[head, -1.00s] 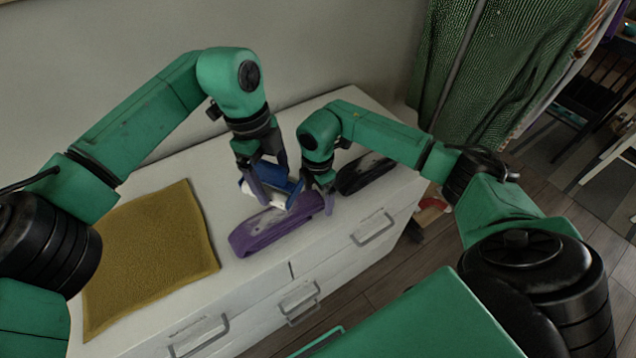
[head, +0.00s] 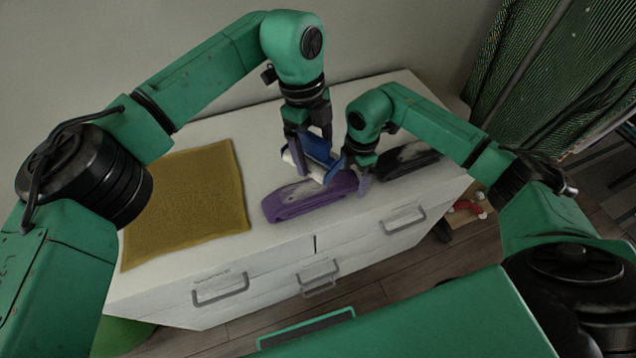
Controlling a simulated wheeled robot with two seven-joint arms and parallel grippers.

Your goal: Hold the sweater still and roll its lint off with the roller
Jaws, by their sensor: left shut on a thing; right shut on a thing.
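The purple folded sweater (head: 292,205) lies on the white dresser top, with pale lint patches on its upper face. My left gripper (head: 309,150) is shut on the lint roller, which has a blue body (head: 320,150) and a white roll (head: 291,158). The roller is at the sweater's far side; whether it touches the sweater is hard to tell. My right gripper (head: 352,181) is shut on the right end of the sweater, and its fingers hide part of that end.
A mustard-yellow cloth (head: 185,205) lies flat to the left on the dresser (head: 255,250). A dark folded garment (head: 412,162) with grey lint lies right of the sweater. A wall stands behind; a green curtain (head: 540,75) hangs at the right.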

